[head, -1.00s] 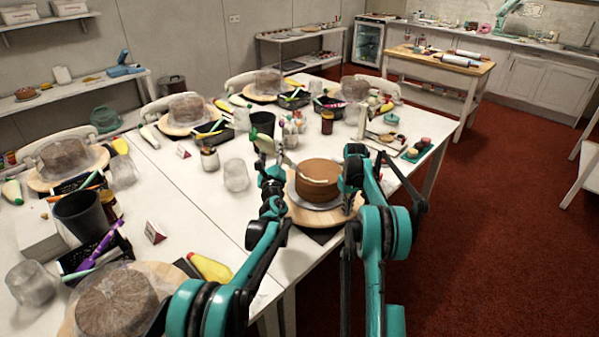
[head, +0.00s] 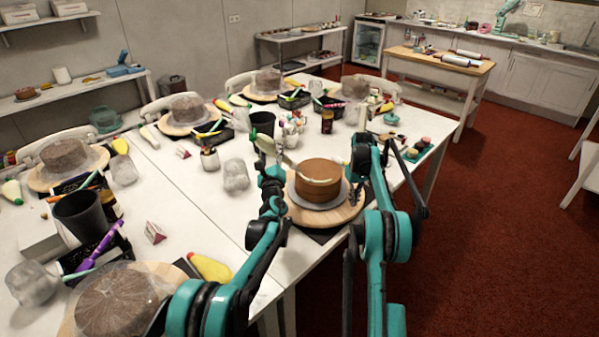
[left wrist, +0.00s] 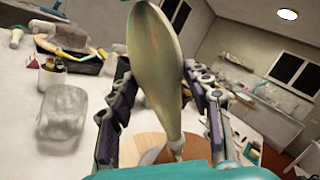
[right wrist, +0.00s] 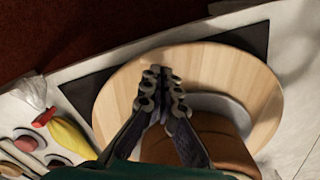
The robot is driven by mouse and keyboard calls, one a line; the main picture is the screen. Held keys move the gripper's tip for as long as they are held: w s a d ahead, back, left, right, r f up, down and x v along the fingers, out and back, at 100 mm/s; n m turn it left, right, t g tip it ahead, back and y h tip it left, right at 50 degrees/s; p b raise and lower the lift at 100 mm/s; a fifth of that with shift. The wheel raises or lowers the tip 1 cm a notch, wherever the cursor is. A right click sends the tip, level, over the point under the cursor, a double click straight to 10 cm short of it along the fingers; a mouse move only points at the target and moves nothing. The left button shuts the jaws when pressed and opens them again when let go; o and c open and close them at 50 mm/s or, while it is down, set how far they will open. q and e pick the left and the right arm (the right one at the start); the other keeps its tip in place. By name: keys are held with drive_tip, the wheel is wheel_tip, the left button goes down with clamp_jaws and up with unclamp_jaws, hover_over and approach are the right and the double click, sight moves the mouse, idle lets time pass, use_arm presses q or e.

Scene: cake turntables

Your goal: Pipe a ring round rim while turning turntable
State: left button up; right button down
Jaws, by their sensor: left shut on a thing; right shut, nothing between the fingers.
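The brown cake (head: 318,172) stands on a grey board (head: 303,203) on the round wooden turntable (head: 340,216). My left gripper (head: 272,168) is shut on a cream-coloured piping bag (head: 291,163), whose narrow end points right across the cake's top. The bag (left wrist: 158,62) fills the middle of the left wrist view, between the fingers. I cannot tell whether its tip touches the cake or whether any cream lies on the rim. My right gripper (right wrist: 163,82) is shut and empty, over the wooden turntable (right wrist: 115,98) beside the cake (right wrist: 215,140). I cannot tell whether it touches the wood.
A clear cup (head: 236,174), a dark brown jar (head: 327,122) and a dark cup (head: 262,124) stand left of and behind the cake. A yellow bag (head: 209,267) lies at the front left. Several wrapped cakes sit on other turntables. Red floor lies beyond the table's right edge.

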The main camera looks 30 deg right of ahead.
drive_tip(key=shift+r, duration=0.65)
drive_tip(key=shift+w+a, duration=0.1)
drive_tip(key=shift+a, duration=0.2)
hover_over(314, 221)
drive_tip(key=shift+w+r, duration=0.1)
drive_tip(key=shift+f, duration=1.85)
drive_tip(key=shift+f, duration=0.2)
